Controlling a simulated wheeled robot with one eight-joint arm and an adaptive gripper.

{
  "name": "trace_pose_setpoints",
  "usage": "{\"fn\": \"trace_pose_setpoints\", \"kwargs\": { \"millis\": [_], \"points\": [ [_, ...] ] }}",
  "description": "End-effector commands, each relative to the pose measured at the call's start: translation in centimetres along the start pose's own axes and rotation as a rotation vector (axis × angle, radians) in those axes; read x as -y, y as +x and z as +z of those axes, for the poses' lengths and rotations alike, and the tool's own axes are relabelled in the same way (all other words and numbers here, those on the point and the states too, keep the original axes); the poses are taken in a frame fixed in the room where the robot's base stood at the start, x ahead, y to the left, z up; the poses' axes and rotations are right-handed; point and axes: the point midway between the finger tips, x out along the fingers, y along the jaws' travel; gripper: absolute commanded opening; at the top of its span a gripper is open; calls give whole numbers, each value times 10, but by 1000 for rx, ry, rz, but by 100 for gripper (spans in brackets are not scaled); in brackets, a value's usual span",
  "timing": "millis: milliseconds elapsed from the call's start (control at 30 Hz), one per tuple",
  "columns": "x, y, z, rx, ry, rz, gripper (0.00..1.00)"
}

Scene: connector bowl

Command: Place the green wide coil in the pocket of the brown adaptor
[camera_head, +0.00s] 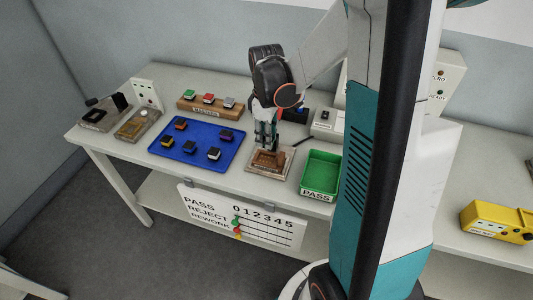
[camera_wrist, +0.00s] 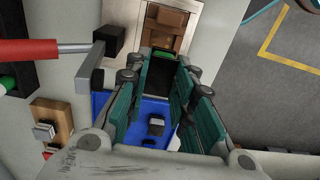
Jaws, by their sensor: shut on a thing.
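My gripper (camera_head: 267,140) points down over the brown adaptor (camera_head: 267,160), which lies on a wooden base on the table. In the wrist view my gripper (camera_wrist: 163,62) is shut on the green wide coil (camera_wrist: 163,56), a dark block whose green part shows between the fingertips. The brown adaptor (camera_wrist: 170,19) with its pocket shows just beyond the coil in that view. The coil is hard to make out in the head view, behind the fingers. I cannot tell whether it touches the adaptor.
A blue tray (camera_head: 180,154) with several small coils lies to the left. A wooden rack (camera_head: 211,109) with 3 coloured blocks stands behind it. A green PASS bin (camera_head: 321,172) is close on the right. A scoreboard (camera_head: 240,216) hangs on the table's front edge.

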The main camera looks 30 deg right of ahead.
Motion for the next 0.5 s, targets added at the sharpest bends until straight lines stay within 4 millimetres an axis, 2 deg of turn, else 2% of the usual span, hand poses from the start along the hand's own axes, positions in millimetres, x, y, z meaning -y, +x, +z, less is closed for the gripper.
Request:
{"fn": "trace_pose_setpoints", "kwargs": {
  "millis": [100,267,500],
  "points": [
    [0,14,0,0,0,0,0],
    [0,22,0,0,0,0,0],
    [0,55,0,0,0,0,0]
  ]
}}
